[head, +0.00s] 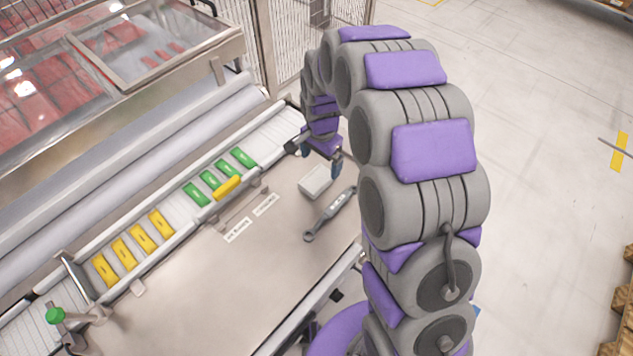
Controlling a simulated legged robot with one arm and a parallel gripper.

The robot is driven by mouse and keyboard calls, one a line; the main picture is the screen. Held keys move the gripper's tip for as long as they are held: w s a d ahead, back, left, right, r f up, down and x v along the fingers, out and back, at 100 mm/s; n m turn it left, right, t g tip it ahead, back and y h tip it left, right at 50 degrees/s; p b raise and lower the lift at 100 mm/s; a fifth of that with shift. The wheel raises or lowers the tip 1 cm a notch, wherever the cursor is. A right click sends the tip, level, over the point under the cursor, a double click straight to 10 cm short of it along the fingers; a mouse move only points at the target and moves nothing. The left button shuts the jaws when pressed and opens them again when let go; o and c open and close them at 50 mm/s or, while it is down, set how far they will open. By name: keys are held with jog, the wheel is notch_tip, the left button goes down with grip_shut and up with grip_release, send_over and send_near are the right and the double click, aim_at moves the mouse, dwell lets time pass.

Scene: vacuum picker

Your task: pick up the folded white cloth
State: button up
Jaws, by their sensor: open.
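The folded white cloth (315,182) is a small pale block lying flat on the bare metal worktop (205,275), right of the middle of the picture. My gripper (318,160) is at the end of my purple and grey arm, which arches over from the right. Its dark fingers are spread apart, open and empty. It hangs just above and behind the cloth. I cannot tell the exact height between them.
A grey handheld tool (331,213) lies close in front of the cloth. Several green blocks (221,176) and yellow blocks (134,242) sit in a rail strip on the left. The worktop's front middle is clear.

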aim_at(317, 178)
jog(key=shift+d+f, duration=0.2)
jog(key=shift+f, duration=1.05)
jog(key=f, duration=0.1)
jog(key=a+f+b, duration=0.1)
jog(key=f, duration=0.1)
jog(key=a+f+b, duration=0.1)
jog(key=shift+w+a+f, duration=0.1)
jog(key=shift+w+f, duration=0.15)
jog(key=shift+f, duration=0.05)
jog(key=shift+d+f, duration=0.2)
jog(key=shift+f, duration=0.15)
jog(key=shift+d, duration=0.5)
jog(key=shift+a, duration=0.55)
jog(key=c, duration=0.8)
jog(key=shift+d, duration=0.3)
jog(key=c, duration=0.4)
notch_tip(317, 178, up, 10)
jog(key=shift+p, duration=1.2)
jog(key=o, duration=0.6)
jog(key=shift+a, duration=0.1)
jog(key=c, duration=0.4)
jog(key=shift+s, duration=0.1)
